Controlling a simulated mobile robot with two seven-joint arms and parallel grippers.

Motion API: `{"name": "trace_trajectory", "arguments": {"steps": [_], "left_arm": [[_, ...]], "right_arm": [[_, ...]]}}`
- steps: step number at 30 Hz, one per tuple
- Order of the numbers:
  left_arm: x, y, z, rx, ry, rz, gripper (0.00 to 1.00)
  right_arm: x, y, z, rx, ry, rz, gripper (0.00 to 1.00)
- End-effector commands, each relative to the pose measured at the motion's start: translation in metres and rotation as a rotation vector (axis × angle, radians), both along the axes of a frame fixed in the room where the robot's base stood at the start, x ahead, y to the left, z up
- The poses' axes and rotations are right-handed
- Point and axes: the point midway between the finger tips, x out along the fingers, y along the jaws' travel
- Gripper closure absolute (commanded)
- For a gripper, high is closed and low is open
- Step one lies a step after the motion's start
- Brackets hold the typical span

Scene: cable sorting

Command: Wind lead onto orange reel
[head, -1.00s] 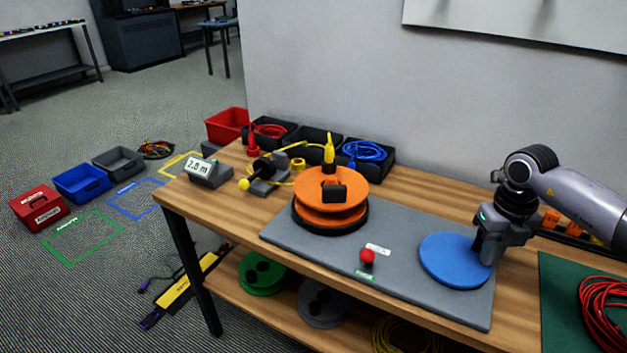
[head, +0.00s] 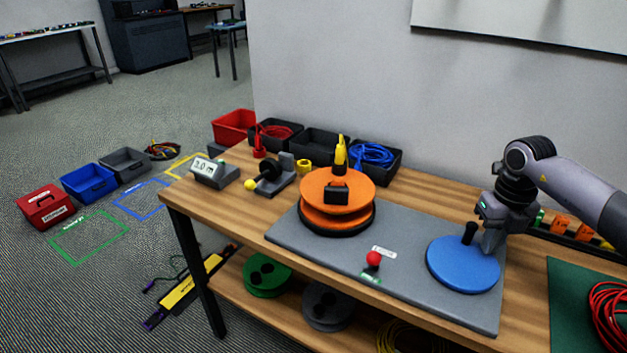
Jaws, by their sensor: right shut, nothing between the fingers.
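The orange reel (head: 326,181) stands on the grey base plate (head: 310,240), with a yellow connector (head: 341,155) upright on top. No yellow lead is visible between it and the grey guide block (head: 276,180). The blue crank disc (head: 462,268) lies flat at the plate's right, with a black handle (head: 469,233) standing on it. My right gripper (head: 487,249) is shut and empty, just right of the handle and low over the disc. Whether it touches the handle is unclear. The meter (head: 212,173) seems to read 3.0 m. My left gripper is out of view.
A red ball knob (head: 373,259) stands at the plate's front. Black bins with red leads (head: 274,132) and blue leads (head: 372,154) line the back. A green mat (head: 570,300) with a red cable coil (head: 610,318) lies at the right. Spare reels sit on the shelf below.

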Motion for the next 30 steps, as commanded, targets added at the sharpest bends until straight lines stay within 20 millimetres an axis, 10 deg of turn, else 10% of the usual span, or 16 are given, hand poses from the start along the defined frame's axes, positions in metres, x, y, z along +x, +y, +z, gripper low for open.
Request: {"name": "trace_trajectory", "arguments": {"steps": [20,30], "left_arm": [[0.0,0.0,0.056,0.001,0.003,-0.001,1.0],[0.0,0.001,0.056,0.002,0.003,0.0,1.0]], "right_arm": [[0.0,0.0,0.067,0.001,-0.001,-0.001,1.0],[0.0,0.0,0.069,0.001,0.0,0.0,1.0]]}}
